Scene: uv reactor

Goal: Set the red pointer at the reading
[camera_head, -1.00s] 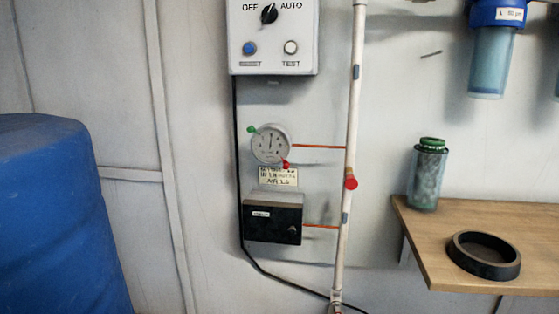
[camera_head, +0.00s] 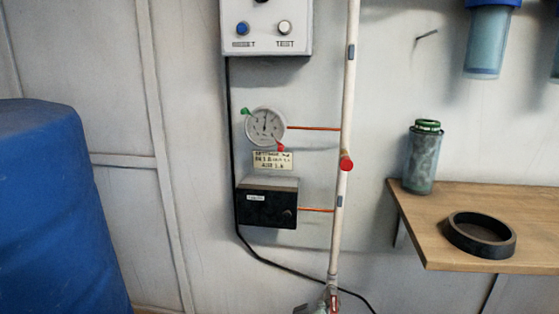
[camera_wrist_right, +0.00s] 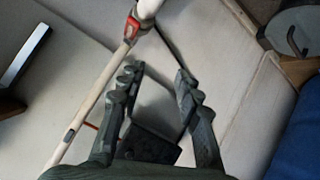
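The round gauge (camera_head: 265,127) with a white dial is on the wall in the head view. Its red pointer (camera_head: 280,147) shows at the lower right of the rim, and a green marker (camera_head: 245,112) at the upper left. A handwritten note (camera_head: 272,161) hangs just below; its text is too small to read surely. My right gripper (camera_wrist_right: 156,75) is open and empty in the right wrist view, with the dark box (camera_wrist_right: 150,145) behind its fingers. The gauge does not show there. I cannot make out either gripper in the head view.
The black box (camera_head: 267,204) sits below the gauge. A white vertical pipe (camera_head: 347,100) with a red fitting (camera_head: 346,163) stands right of it. A control box (camera_head: 266,35) is above. A blue tank (camera_head: 45,210) is left, a wooden shelf (camera_head: 420,235) right.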

